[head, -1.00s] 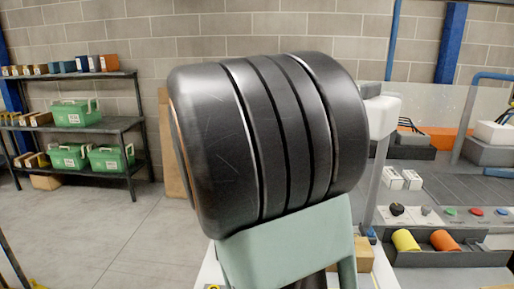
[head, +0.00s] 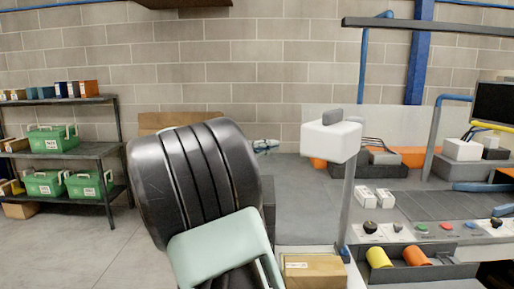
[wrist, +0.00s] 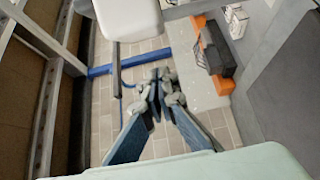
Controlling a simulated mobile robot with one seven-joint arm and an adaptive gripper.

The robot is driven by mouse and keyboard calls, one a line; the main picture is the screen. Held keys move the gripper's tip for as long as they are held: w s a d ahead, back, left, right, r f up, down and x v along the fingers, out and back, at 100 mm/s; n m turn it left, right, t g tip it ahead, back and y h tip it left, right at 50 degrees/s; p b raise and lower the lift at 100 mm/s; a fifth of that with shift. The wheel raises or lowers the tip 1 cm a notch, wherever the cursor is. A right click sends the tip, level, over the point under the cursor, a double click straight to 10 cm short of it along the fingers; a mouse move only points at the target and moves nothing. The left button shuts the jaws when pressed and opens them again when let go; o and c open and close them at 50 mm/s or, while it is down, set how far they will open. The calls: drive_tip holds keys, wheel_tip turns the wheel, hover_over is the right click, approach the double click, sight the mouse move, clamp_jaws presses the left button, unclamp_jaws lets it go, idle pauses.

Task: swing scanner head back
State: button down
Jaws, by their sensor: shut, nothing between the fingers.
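The scanner head (head: 331,139) is a white box with a grey tab on top. It sits on a grey upright post right of my arm in the head view. In the wrist view a white, rounded part that looks like the scanner head (wrist: 128,18) is at the top, with a dark bar (wrist: 116,70) extending from it. My gripper (wrist: 160,78) is shut and empty, below and right of that white part, apart from it. In the head view only the tip of my gripper (head: 264,145) shows behind my arm, left of the scanner head.
A bench (head: 440,200) with knobs and buttons is at the right. Yellow and orange cylinders (head: 378,257) lie in a dark tray. A cardboard box (head: 314,270) is at the post's foot. A rack (head: 85,150) with green bins stands at the left.

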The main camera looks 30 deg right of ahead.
drive_tip(key=shift+s+d+p, duration=0.4)
drive_tip(key=shift+s+d, duration=1.4)
drive_tip(key=shift+d, duration=0.25)
drive_tip(key=shift+s, duration=0.1)
